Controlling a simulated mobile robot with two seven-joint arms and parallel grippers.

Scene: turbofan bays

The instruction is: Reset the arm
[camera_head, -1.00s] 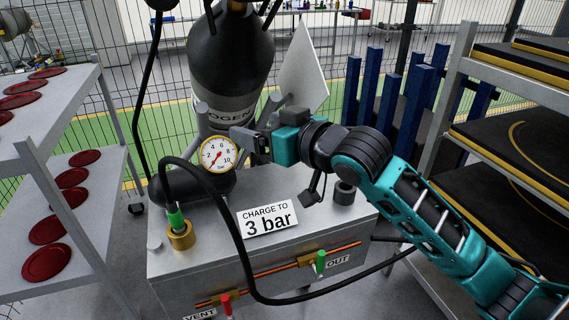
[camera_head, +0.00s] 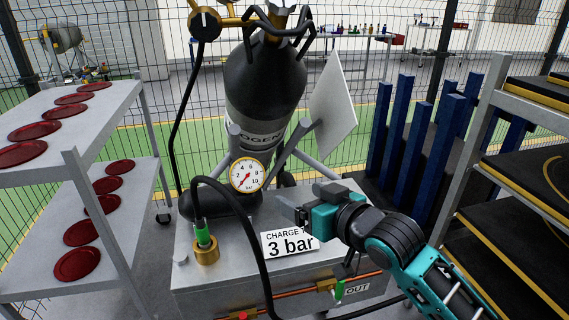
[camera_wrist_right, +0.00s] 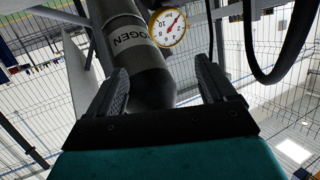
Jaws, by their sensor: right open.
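My right arm comes in from the lower right of the head view. My left gripper is not seen.
The grey box (camera_head: 200,278) carries the pressure gauge (camera_head: 247,175), a green-sleeved hose fitting (camera_head: 203,236) and a looping black hose (camera_head: 262,262). The bottle (camera_head: 262,90) stands behind. Shelves with red discs (camera_head: 75,264) are at left, a rack (camera_head: 470,170) at right.

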